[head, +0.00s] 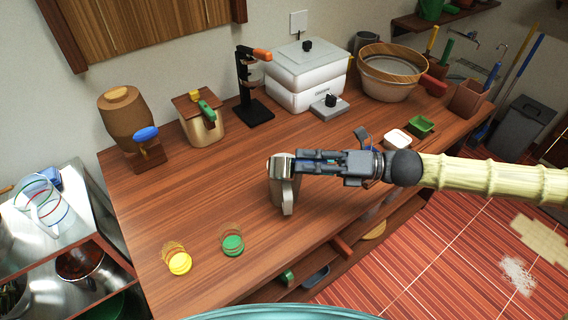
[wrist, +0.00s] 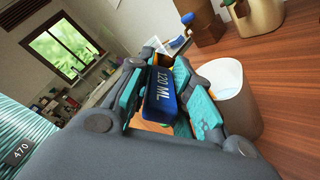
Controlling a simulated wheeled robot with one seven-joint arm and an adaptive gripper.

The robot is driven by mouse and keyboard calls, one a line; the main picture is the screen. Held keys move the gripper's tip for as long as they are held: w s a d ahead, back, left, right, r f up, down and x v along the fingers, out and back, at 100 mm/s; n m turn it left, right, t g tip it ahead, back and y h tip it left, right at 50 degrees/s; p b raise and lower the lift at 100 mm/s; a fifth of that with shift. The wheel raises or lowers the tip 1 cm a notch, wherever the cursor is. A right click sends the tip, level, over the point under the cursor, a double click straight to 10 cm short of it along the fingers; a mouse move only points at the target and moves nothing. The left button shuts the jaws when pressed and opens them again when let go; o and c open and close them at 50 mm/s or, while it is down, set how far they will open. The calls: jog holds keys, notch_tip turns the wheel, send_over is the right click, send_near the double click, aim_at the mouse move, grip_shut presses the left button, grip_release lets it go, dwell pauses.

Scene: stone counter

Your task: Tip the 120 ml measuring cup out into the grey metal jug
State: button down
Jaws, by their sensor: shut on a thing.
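The grey metal jug (head: 286,193) stands on the wooden counter just beyond my gripper's tip in the head view. In the wrist view the jug (wrist: 236,105) is right of the fingers, its mouth showing a pale inside. My gripper (head: 303,162) reaches in from the right and overlaps the jug's top in the picture. In the wrist view my gripper (wrist: 160,100) is shut on the blue measuring cup (wrist: 161,92), whose handle reads "120 ML". The cup's bowl is hidden or unclear, so I cannot tell its tilt or whether anything is in it.
A yellow spring-like item (head: 178,263) and a green one (head: 233,244) are near the front left edge. A white bowl (head: 397,139) and a green dish (head: 421,126) sit to the right. Dispensers, a white box (head: 305,85) and a large sieve pot (head: 388,80) line the back.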

jog(key=shift+w+f+m, duration=0.15)
jog(key=shift+f+m, duration=0.4)
jog(key=shift+m, duration=0.35)
dwell(0.3)
jog(key=shift+w+r+m, duration=0.1)
jog(key=shift+w+m, duration=0.1)
jog(key=shift+m, duration=0.6)
dwell(0.5)
jog(key=shift+w+d+r+m+p, duration=0.1)
jog(key=shift+w+m+p, duration=0.4)
jog(key=shift+w+m, duration=0.3)
dwell(0.5)
jog(key=shift+w+r+m+p, duration=0.15)
jog(key=shift+m+p, duration=0.5)
jog(key=shift+p, duration=0.9)
jog(key=shift+w+m+p, duration=0.15)
jog(key=shift+m+p, duration=0.5)
jog(key=shift+p, duration=0.85)
jog(key=n+b, duration=0.1)
jog(key=b, duration=0.2)
jog(key=s+n+b, duration=0.1)
jog(key=n+b, duration=0.1)
jog(key=b, duration=0.1)
jog(key=shift+s, duration=0.2)
